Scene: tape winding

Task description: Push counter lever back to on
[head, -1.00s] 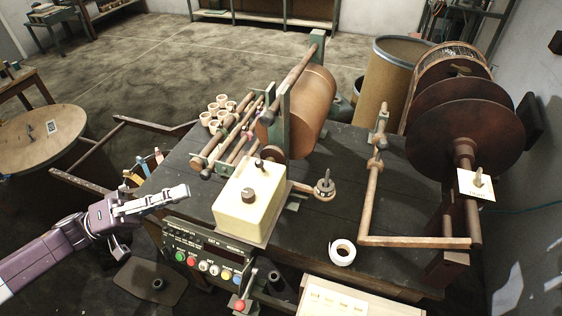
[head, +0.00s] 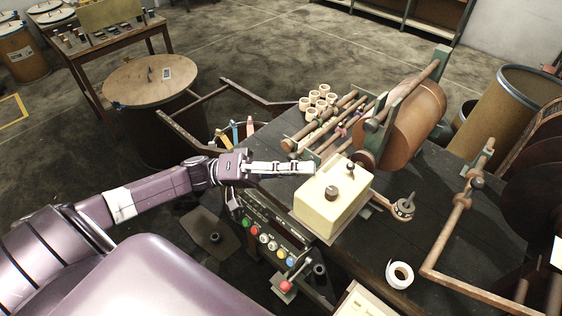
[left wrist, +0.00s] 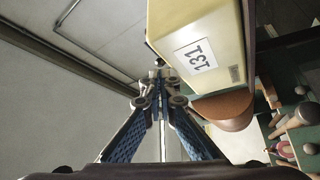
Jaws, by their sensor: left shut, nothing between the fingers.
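The cream counter box (head: 332,200) stands on the dark bench; its side bears a label 131 in the left wrist view (left wrist: 198,55). On its top are a dark round knob (head: 331,193) and, farther back, a short dark peg-like lever (head: 351,172). I cannot tell the lever's position. My left gripper (head: 312,168) is shut and empty, with its tips at the box's far left corner in the head view. In the left wrist view the closed fingertips (left wrist: 160,75) are near the box's lower left edge; contact cannot be told. My right gripper is not in view.
A panel with coloured buttons (head: 268,240) and a red-knobbed lever (head: 286,286) is in front of the box. Wooden rollers (head: 335,122) and a brown drum (head: 413,120) stand behind. A white tape roll (head: 399,274) lies to the right on the bench.

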